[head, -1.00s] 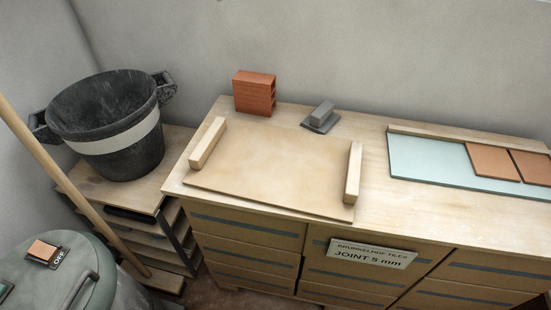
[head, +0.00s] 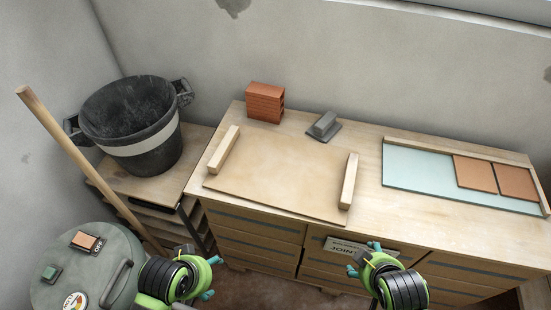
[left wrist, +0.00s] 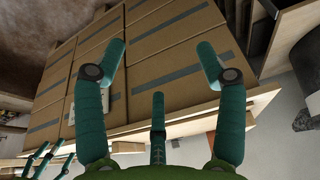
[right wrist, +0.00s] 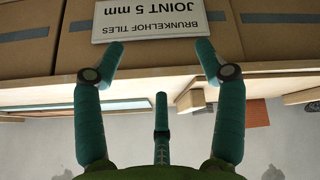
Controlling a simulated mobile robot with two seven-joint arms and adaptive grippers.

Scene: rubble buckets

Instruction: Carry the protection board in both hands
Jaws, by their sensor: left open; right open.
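The protection board (head: 275,178) is a flat tan sheet lying on the bench top, with a pale wooden bar on its left end (head: 222,150) and another on its right end (head: 348,181). My left gripper (head: 212,278) is open and empty, low in front of the bench and apart from the board. The left wrist view shows its spread teal fingers (left wrist: 160,55) before the box fronts. My right gripper (head: 361,259) is open and empty in front of the bench, below the board's right end. Its fingers (right wrist: 160,50) also show spread in the right wrist view.
A red brick block (head: 265,102) and a grey tool (head: 324,126) stand behind the board. A teal panel (head: 415,170) with orange tiles lies at right. A black bucket (head: 135,125), a wooden pole (head: 80,160) and a green drum (head: 75,245) are at left. A sign (right wrist: 150,20) hangs in front.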

